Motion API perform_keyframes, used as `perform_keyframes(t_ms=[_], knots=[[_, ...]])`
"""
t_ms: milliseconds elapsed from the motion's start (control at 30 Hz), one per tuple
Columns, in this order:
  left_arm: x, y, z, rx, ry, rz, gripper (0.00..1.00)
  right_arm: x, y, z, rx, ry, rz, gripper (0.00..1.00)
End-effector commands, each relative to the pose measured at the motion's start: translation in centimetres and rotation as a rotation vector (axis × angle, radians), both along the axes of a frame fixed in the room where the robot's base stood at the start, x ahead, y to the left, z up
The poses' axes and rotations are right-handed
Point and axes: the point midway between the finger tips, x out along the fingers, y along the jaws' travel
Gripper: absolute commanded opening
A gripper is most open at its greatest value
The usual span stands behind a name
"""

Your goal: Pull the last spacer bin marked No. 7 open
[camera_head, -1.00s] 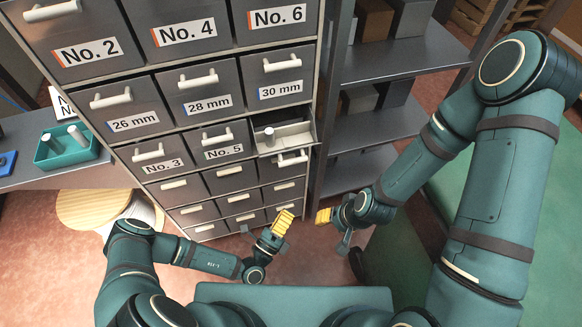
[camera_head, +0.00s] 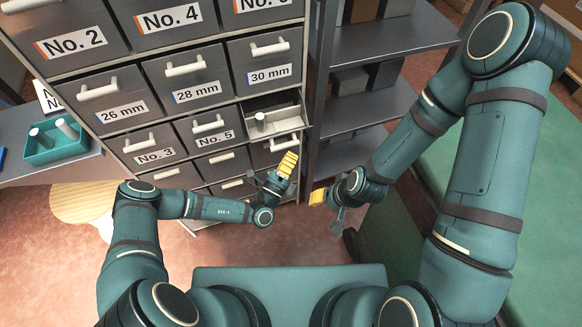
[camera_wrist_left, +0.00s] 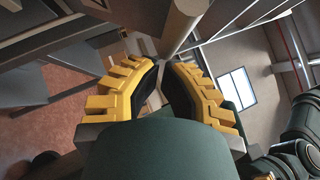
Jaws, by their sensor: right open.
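A grey bin (camera_head: 287,122) to the right of the No. 5 bin (camera_head: 203,130) stands partly pulled out, with a white cylinder in it. Its label is not readable from here. Its pale handle (camera_head: 279,144) is on the front. My left gripper (camera_head: 288,163) has yellow fingers and is just below that handle, apart from it as far as I can tell. My right gripper (camera_head: 318,197) is open and empty, right of the cabinet front.
Closed bins marked No. 2, No. 4, No. 3 and in millimetres fill the cabinet. A grey shelf unit (camera_head: 375,112) stands to the right. A teal tray (camera_head: 78,143) with pale cylinders is on the left bench. The floor (camera_head: 300,240) between my arms is clear.

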Motion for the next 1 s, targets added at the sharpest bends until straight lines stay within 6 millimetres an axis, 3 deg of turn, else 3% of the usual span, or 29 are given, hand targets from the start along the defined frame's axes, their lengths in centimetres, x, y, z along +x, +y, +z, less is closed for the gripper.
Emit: perform_keyframes(t_ms=[433,700,1000], knots=[[0.4,0.2,0.3,0.000,0.000,0.000,0.00,0.0,0.0,0.1,0.000,0.000,0.000,0.47],[1.4,0.5,2.6,0.000,0.000,0.001,0.00,0.0,-0.1,1.7,0.003,-0.001,0.000,0.47],[1.4,0.5,2.4,-0.001,-0.001,0.001,0.00,0.0,-0.1,1.5,0.003,-0.001,0.000,0.47]])
